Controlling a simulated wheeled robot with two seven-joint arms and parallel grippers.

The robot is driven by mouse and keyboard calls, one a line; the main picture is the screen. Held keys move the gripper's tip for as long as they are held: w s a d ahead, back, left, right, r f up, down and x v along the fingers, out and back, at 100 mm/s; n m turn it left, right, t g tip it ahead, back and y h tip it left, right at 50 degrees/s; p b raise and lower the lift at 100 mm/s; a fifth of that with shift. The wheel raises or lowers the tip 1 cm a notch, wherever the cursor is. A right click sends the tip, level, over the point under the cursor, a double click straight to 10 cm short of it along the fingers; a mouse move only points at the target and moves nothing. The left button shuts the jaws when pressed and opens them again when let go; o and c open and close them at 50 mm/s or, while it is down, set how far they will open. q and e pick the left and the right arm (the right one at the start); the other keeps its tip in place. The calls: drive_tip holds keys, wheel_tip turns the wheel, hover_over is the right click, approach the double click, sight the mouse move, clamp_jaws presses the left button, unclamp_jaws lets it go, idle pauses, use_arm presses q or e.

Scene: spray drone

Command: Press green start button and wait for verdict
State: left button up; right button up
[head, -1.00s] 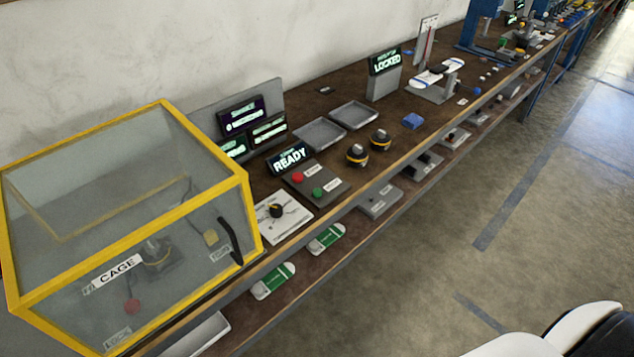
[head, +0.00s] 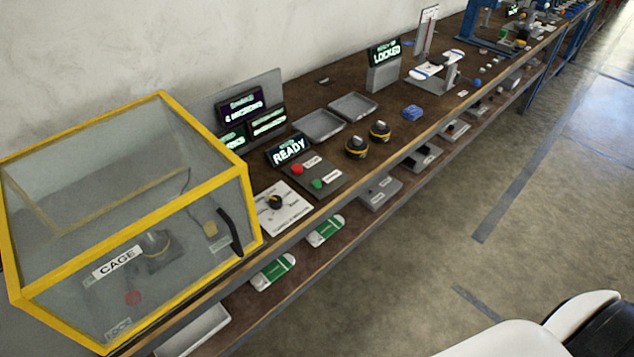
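The green start button (head: 317,184) sits on a dark control panel (head: 330,172) on the bench, just in front of a red button (head: 297,168). A display behind the panel (head: 288,149) reads READY. Another display farther back (head: 384,52) reads LOCKED. Several green-lit screens stand on a grey board, one of them a dark screen (head: 241,107) with text too small to read surely. Neither gripper is in view. Only white and black parts of my own body show at the bottom right.
A yellow-framed clear cage (head: 247,200) labelled CAGE fills the left of the bench. A white dial plate (head: 290,213), two grey trays (head: 319,125), two black-yellow knobs (head: 357,147) and a blue item (head: 412,112) stand near the panel. The floor (head: 430,240) right of the bench is clear.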

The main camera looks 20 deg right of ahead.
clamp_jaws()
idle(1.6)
